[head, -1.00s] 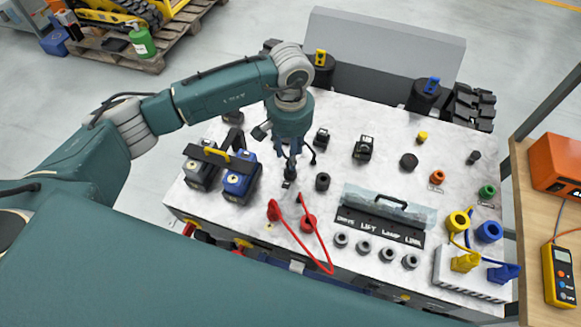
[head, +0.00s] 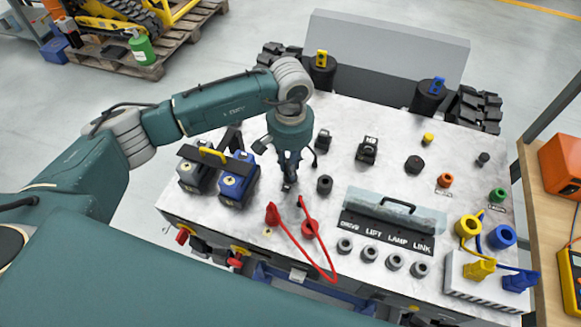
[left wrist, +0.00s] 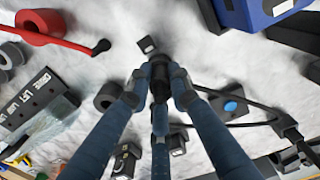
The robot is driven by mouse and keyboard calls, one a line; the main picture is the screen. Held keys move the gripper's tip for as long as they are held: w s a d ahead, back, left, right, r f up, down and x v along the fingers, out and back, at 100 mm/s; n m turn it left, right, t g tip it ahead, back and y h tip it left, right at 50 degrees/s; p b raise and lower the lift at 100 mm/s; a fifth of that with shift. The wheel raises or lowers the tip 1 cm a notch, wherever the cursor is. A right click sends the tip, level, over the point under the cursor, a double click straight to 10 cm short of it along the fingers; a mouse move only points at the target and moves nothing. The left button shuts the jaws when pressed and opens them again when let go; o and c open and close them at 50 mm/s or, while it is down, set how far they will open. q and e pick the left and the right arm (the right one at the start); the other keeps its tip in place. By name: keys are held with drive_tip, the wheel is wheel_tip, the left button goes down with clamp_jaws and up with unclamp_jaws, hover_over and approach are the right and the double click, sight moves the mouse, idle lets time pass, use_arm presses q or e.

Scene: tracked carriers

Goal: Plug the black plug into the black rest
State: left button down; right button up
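My left gripper (head: 289,178) points down at the left-middle of the white panel. In the left wrist view its three blue fingers (left wrist: 158,90) converge on a dark cylinder, which looks like the black plug (left wrist: 160,80); the fingers hide most of it. A small grey-faced dark block (left wrist: 147,45) shows just beyond the fingertips, also in the head view (head: 288,188). I cannot tell whether the plug touches it. The black rest looks like the black ring (head: 324,184), standing empty just right of the gripper; it also shows in the wrist view (left wrist: 105,95). My right gripper is not in view.
A red plug (head: 272,213) with a looping red cable and a red ring (head: 311,229) are in front. Grey and blue blocks under a handle (head: 210,154) stand left. A labelled strip with a clear cover (head: 395,207) lies right.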

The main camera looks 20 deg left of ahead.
use_arm(q)
drive_tip(key=shift+r, duration=0.2)
drive_tip(key=shift+r+p, duration=0.6)
drive_tip(key=shift+r, duration=0.55)
drive_tip(key=shift+r, duration=0.1)
